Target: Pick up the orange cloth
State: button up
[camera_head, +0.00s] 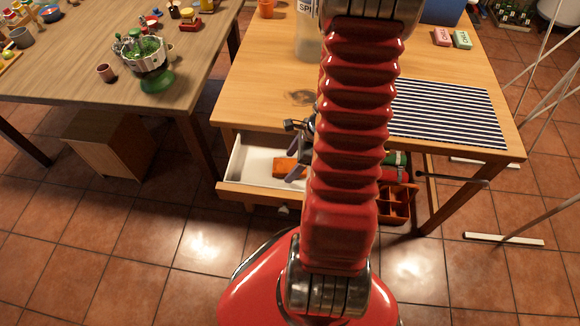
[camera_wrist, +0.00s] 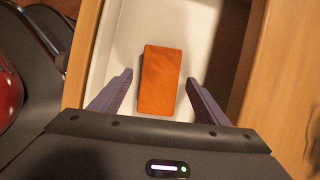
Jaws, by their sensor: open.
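The orange cloth (camera_wrist: 160,80) is a folded rectangle lying flat on the white floor of an open drawer (camera_wrist: 126,22). In the head view the cloth (camera_head: 283,167) shows in the drawer (camera_head: 238,163) under the right-hand wooden table, partly hidden by my arm. My gripper (camera_wrist: 157,88) is open and empty in the wrist view, with one finger on each side of the cloth's near part and a gap on both sides. In the head view my gripper (camera_head: 297,150) is over the drawer, mostly hidden behind my arm. The height between fingers and cloth is hard to tell.
The drawer's walls stand close around my gripper. An orange divided tray (camera_head: 397,205) with a green item (camera_head: 397,158) is right of my arm. A striped mat (camera_head: 450,112) lies on the wooden table (camera_head: 262,85).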

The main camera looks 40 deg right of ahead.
jog(key=shift+c, duration=0.2)
dwell(0.4)
jog(key=c, duration=1.1)
